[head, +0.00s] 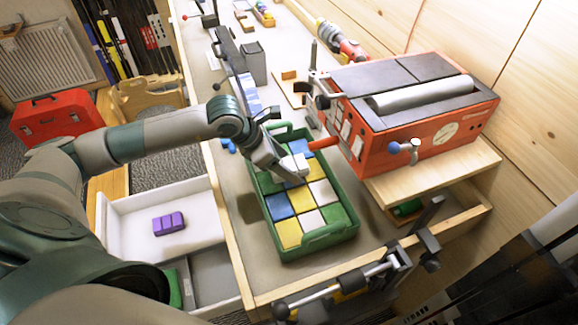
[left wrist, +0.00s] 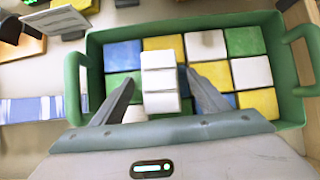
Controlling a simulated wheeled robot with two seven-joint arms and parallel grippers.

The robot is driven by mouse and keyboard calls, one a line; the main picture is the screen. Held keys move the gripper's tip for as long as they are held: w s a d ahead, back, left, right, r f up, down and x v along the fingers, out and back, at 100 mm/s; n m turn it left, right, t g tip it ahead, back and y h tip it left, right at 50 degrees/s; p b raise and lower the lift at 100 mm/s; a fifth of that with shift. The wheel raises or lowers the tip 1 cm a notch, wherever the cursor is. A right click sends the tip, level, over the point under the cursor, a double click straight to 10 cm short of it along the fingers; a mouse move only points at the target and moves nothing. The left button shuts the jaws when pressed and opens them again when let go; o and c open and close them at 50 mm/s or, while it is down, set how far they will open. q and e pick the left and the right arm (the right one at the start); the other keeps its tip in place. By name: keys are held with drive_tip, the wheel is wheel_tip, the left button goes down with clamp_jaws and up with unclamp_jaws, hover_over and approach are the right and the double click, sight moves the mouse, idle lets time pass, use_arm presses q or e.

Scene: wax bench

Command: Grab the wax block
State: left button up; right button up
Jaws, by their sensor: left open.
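A green tray (head: 318,240) on the bench holds a grid of blue, yellow, white and green blocks. My left gripper (head: 296,176) is over the far part of this tray, pointing down. In the left wrist view, a white segmented wax block (left wrist: 160,82) lies between the two open fingers of my left gripper (left wrist: 158,98). There are gaps between it and the fingers, and it appears to sit above the coloured blocks. In the head view my gripper partly covers this spot. My right gripper is out of view.
A red machine with a grey roller (head: 420,110) stands close to the tray's right. A purple segmented block (head: 168,224) lies in the open white drawer (head: 120,225) at left. A clamp (head: 350,285) sits at the front edge. Bare bench shows left of the tray.

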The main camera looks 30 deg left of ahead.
use_arm(q)
drive_tip(key=c, duration=1.2)
drive_tip(key=shift+c, duration=0.3)
drive_tip(key=shift+r, duration=0.15)
drive_tip(key=shift+r+b, duration=0.5)
drive_tip(key=shift+r, duration=0.1)
wheel_tip(320, 180, up, 7)
drive_tip(key=b, duration=0.3)
drive_tip(key=shift+r, duration=0.8)
